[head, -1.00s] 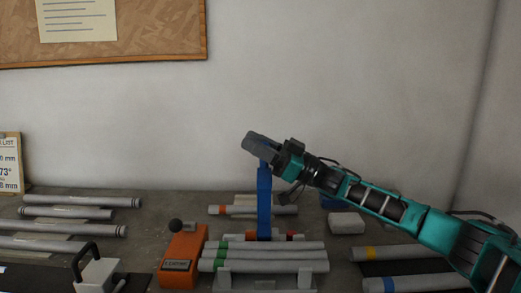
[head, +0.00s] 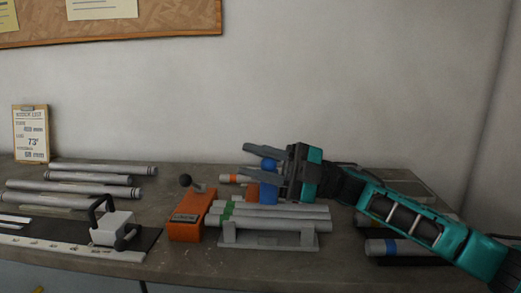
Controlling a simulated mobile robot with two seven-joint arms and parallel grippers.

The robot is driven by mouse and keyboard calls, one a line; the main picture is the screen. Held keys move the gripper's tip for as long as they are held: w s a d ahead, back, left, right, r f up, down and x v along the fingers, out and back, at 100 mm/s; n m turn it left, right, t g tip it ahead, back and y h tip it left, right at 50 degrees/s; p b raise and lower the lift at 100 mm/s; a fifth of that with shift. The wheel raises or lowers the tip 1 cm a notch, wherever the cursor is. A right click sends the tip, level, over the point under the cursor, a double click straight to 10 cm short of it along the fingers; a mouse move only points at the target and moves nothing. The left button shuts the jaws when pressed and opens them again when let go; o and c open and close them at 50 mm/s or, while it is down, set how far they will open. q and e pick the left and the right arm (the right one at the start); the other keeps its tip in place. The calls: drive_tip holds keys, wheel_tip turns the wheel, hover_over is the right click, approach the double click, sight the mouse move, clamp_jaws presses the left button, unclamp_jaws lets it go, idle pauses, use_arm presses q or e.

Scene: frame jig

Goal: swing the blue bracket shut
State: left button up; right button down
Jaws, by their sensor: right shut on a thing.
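The blue bracket (head: 268,194) stands behind the green-banded grey tubes on the bench, at the middle of the head view. It looks short and foreshortened, with its free end pointing toward me. My right gripper (head: 254,161) comes in from the right, with one dark finger above and one below the bracket's rounded blue end (head: 269,164). It is shut on that end. The gripper hides part of the bracket and its hinge, so I cannot tell whether the bracket touches the tubes. My left gripper is not in view.
The green-banded tubes (head: 275,212) lie on a grey cradle (head: 270,240). An orange block (head: 190,222) with a black-knobbed lever stands left of them. A grey clamp with a black handle (head: 112,228) and several loose tubes (head: 85,180) lie farther left.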

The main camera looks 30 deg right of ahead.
use_arm(q)
drive_tip(key=b, duration=0.1)
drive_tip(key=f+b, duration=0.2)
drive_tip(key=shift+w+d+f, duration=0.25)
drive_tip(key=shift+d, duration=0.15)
use_arm(e)
drive_tip(key=s+a+f+n+g+h, duration=0.1)
drive_tip(key=s+a+f+n+g, duration=0.1)
drive_tip(key=s+f+n, duration=0.1)
wheel_tip(320, 180, down, 2)
drive_tip(key=shift+s+f+n+g, duration=0.2)
drive_tip(key=shift+s+n+g, duration=0.1)
drive_tip(key=shift+n, duration=0.5)
drive_tip(key=shift+a, duration=0.1)
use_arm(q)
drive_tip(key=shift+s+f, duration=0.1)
use_arm(e)
drive_tip(key=c, duration=0.8)
unclamp_jaws()
drive_tip(key=shift+c, duration=0.2)
